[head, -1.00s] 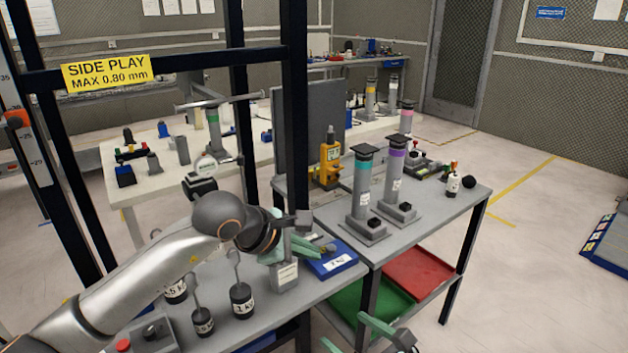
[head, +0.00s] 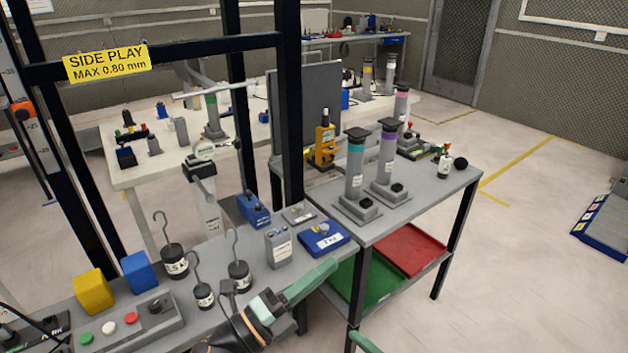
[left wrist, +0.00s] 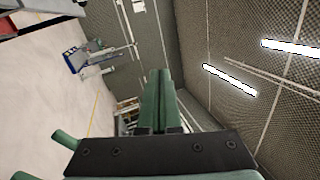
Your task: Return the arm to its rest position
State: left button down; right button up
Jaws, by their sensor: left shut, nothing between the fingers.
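My left gripper (head: 327,268) is low in the middle of the head view, in front of the grey bench, with its green fingers shut and empty, angled up to the right. In the left wrist view the closed green fingers (left wrist: 158,80) point toward a patterned wall, and nothing is between them. A small green piece of my right gripper (head: 364,342) shows at the bottom edge of the head view; its jaws are mostly cut off.
Hooked black weights (head: 174,262), a grey block (head: 278,248) and a blue tray (head: 323,238) are on the near bench, close to my left arm. A button box (head: 130,322) is at lower left. Black frame posts (head: 290,120) rise behind. Red (head: 410,250) and green bins sit below the right table.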

pick_arm(q)
jog(key=s+a+f+n+t+y+p, duration=0.1)
jog(key=s+a+f+n+y, duration=0.1)
jog(key=a+f+n+y, duration=0.65)
jog(key=s+a+f+n+t+y+p, duration=0.15)
jog(key=a+f+n+y, duration=0.3)
jog(key=f+n, duration=0.55)
jog(key=s+a+f+n+g+y, duration=0.1)
jog(key=s+a+f+n+g, duration=0.1)
jog(key=s+f+n, duration=0.3)
jog(key=s+a+f+n+g+y, duration=0.1)
jog(key=s+a+f+n+g, duration=0.2)
jog(key=s, duration=0.6)
jog(key=shift+s+f+n+g, duration=0.35)
jog(key=shift+f+n+g, duration=0.1)
jog(key=shift+f+n, duration=0.45)
pick_arm(e)
jog(key=s+d+f+m+g+h, duration=0.1)
jog(key=s+d+f+m, duration=0.3)
jog(key=m, duration=0.5)
jog(key=s+d+f+m+g+h, duration=0.1)
jog(key=s+d+f+m+h, duration=0.2)
jog(key=s+m, duration=0.6)
jog(key=shift+d+f+m, duration=0.6)
jog(key=shift+f+m, duration=0.1)
jog(key=shift+f, duration=0.2)
